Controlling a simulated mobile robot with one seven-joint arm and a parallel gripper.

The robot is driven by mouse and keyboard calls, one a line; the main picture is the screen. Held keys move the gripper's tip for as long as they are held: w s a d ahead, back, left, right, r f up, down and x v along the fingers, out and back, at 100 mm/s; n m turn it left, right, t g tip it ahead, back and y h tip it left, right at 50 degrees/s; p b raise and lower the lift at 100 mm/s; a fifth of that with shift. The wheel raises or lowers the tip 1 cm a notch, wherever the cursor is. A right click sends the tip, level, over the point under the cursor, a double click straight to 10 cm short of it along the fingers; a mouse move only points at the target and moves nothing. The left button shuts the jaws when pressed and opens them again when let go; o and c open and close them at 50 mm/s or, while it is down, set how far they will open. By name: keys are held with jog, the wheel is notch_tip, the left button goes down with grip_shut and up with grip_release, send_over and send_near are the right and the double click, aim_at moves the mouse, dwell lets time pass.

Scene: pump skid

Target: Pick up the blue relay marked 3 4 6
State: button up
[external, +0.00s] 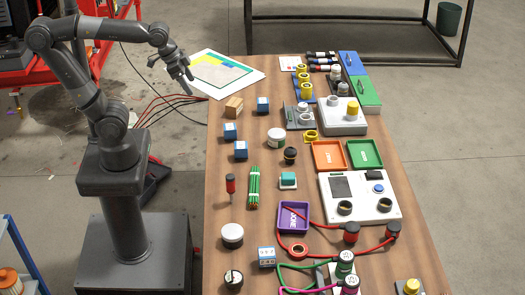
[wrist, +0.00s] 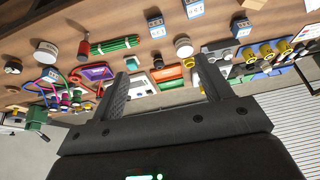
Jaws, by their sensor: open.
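Several blue-and-white relays stand on the wooden table. In the external view, three are near its left side: a far one (external: 263,104), a left one (external: 230,131) and a nearer one (external: 240,150). Another relay (external: 267,257) stands near the front. The wrist view shows relays at its top (wrist: 155,27), (wrist: 194,8), (wrist: 241,26) and one at left (wrist: 50,74). Their marks are too small to read surely, so I cannot tell which is 3 4 6. My gripper (external: 172,72) is open and empty, raised beside the table's far left end; its fingers (wrist: 162,82) show in the wrist view.
A wooden block (external: 234,107) stands close to the far relays. Cables, trays and a white control box (external: 360,215) crowd the right and front. Bare wood lies along the left edge.

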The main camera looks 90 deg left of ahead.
jog(key=w+a+g, duration=0.2)
jog(key=w+a, duration=0.5)
jog(key=w, duration=0.5)
jog(key=g, duration=0.3)
send_over(263, 100)
jog(key=f, duration=1.9)
jog(key=shift+w+d+f, duration=0.25)
jog(key=shift+f, duration=0.1)
notch_tip(263, 100, down, 5)
jog(key=shift+r, duration=0.1)
jog(key=shift+s+a+f, duration=0.1)
jog(key=shift+s+f, duration=0.05)
jog(key=shift+f, duration=1.3)
jog(key=shift+s+f, duration=0.15)
jog(key=shift+f, duration=1.25)
jog(key=shift+c, duration=0.4)
jog(key=c, duration=1.1)
